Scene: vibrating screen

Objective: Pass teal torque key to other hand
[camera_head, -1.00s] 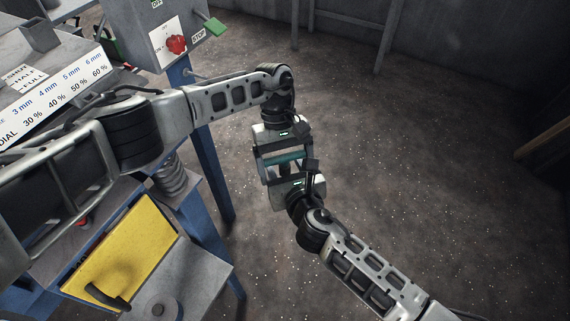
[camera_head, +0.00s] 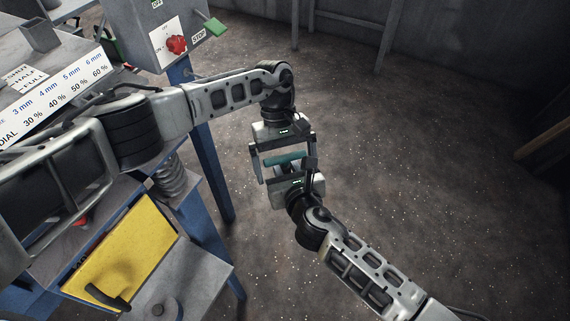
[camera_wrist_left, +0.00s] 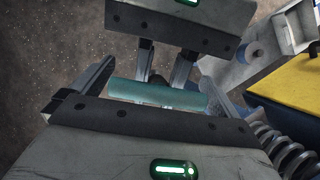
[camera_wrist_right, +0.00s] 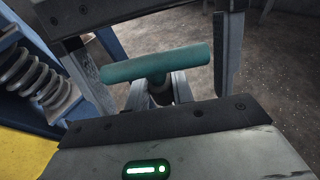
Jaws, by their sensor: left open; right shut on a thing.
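The teal torque key (camera_head: 285,161) is T-shaped, with a round teal crossbar and a dark stem. My right gripper (camera_wrist_right: 157,92) is shut on the stem just below the crossbar, as the right wrist view shows. My left gripper (camera_head: 286,168) faces it from above in the head view. It is open, with its fingers spread wide on either side of the key. In the left wrist view the crossbar (camera_wrist_left: 158,95) lies across between the left fingers, with gaps at its ends. The lower stem is hidden by the right gripper.
The blue-legged screen machine stands at the left, with a yellow panel (camera_head: 120,255), a coil spring (camera_head: 175,180) and a switch box with a red knob (camera_head: 176,45). Open floor (camera_head: 420,170) lies to the right of the grippers.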

